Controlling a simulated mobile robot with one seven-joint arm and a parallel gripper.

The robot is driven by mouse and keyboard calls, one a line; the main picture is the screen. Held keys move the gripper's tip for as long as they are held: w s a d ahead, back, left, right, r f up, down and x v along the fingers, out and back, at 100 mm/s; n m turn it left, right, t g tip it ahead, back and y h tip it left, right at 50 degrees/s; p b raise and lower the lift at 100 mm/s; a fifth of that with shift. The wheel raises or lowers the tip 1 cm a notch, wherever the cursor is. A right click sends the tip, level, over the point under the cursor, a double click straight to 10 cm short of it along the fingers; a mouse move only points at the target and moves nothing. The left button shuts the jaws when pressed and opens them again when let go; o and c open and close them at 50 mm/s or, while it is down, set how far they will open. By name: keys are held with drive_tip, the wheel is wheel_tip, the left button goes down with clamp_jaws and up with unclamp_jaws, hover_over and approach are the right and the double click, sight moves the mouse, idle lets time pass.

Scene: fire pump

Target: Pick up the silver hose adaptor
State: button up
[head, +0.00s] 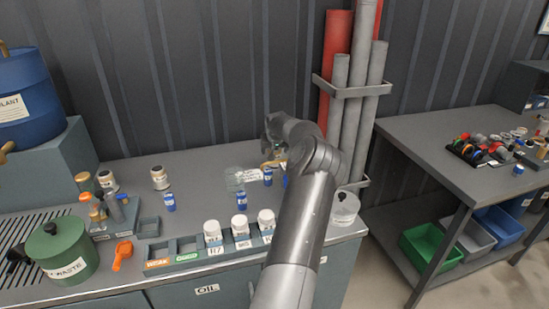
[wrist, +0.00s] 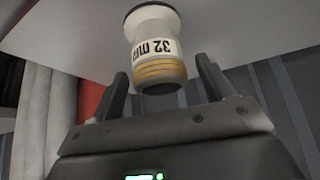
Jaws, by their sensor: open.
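In the wrist view an adaptor-like piece (wrist: 153,48) marked "32" has a pale flared end, a white label and gold bands. It lies between the two fingers of my open gripper (wrist: 162,84), with gaps on both sides. In the head view my gripper (head: 276,153) is at the back of the bench, largely hidden by my arm; a gold-coloured bit (head: 272,164) shows beside it. Two small labelled pieces with greyish ends stand further left, one (head: 160,178) mid-bench and another (head: 108,181) behind the grey holder. I cannot tell which piece is the silver adaptor.
Blue-capped bottles (head: 169,202) and a clear container (head: 234,179) stand near my arm. White-lidded jars (head: 239,227) sit in a front rack. A green waste pot (head: 63,250) is at left. Red and grey pipes (head: 341,100) rise close right of my gripper.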

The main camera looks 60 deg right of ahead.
drive_tip(key=shift+w+d+f, duration=0.1)
drive_tip(key=shift+f, duration=0.15)
drive_tip(key=shift+r, duration=0.1)
drive_tip(key=c, duration=1.3)
